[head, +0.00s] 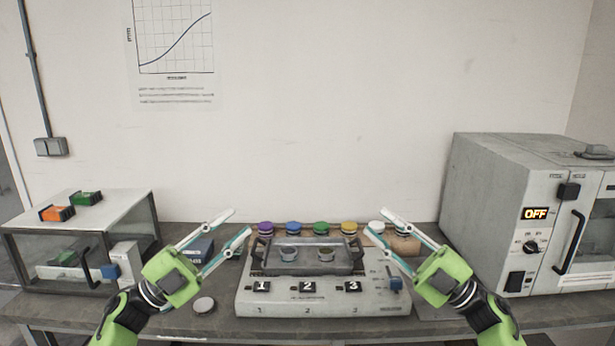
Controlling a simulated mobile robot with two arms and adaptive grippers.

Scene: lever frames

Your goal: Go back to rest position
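My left gripper (242,222) is at the left of the grey control box, fingers apart, with nothing visible between them. My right gripper (376,224) is at the right of the same box, fingers apart, in front of a white-capped item and a brown block at the back. Both grippers have green bodies and pale fingers with teal edges, and both point inward and away from me. Whether the fingertips touch anything behind them is hard to tell.
The control box (322,300) has numbered switches and a tray (308,270) holding two small cups. Several coloured caps stand behind it. A grey oven (495,200) reading OFF is at right, a glass-sided case (60,240) at left.

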